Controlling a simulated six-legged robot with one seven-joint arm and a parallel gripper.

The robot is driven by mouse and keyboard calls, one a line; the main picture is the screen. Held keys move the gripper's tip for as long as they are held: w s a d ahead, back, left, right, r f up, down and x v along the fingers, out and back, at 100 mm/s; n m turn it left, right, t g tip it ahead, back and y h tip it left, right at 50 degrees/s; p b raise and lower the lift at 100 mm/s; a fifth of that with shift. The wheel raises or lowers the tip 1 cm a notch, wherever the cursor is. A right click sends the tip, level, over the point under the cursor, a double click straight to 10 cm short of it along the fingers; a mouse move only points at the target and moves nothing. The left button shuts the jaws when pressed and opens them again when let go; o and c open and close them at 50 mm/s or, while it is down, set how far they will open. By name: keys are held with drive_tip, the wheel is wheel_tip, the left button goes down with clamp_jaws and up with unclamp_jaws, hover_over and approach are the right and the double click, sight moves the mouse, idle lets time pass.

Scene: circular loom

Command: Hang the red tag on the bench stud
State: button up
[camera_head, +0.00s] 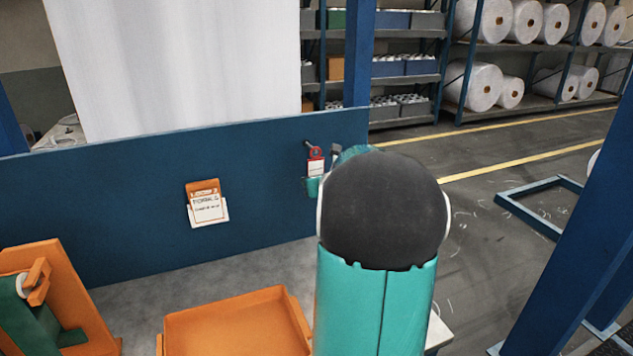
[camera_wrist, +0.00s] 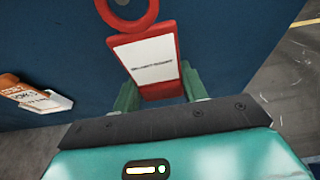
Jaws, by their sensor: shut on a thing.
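The red tag (camera_head: 316,166) has a white label and a red ring at its top, and hangs upright close to the blue bench panel. It also shows in the wrist view (camera_wrist: 171,49), with its ring cut by the top edge. My gripper (camera_wrist: 160,92) is shut on the tag's lower end, one green finger on each side. In the head view my gripper (camera_head: 314,187) is partly hidden behind my arm. A small dark stud (camera_head: 308,144) juts from the panel just up and left of the ring. I cannot tell whether the ring is around it.
An orange and white card holder (camera_head: 208,204) is on the blue panel (camera_head: 120,190) to the left. An orange tray (camera_head: 238,325) and an orange bracket with a green roll (camera_head: 35,310) are on the grey bench. Blue posts stand at the right.

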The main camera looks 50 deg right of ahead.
idle(0.3)
drive_tip(key=shift+w+d, duration=0.1)
drive_tip(key=shift+w, duration=0.05)
drive_tip(key=shift+f, duration=0.25)
idle(0.3)
drive_tip(key=o, duration=1.1)
drive_tip(key=shift+o, duration=0.2)
drive_tip(key=shift+s+a+r, duration=0.2)
drive_tip(key=shift+s+a, duration=0.05)
drive_tip(key=shift+s, duration=0.1)
drive_tip(key=v, duration=0.8)
drive_tip(key=shift+f, duration=0.35)
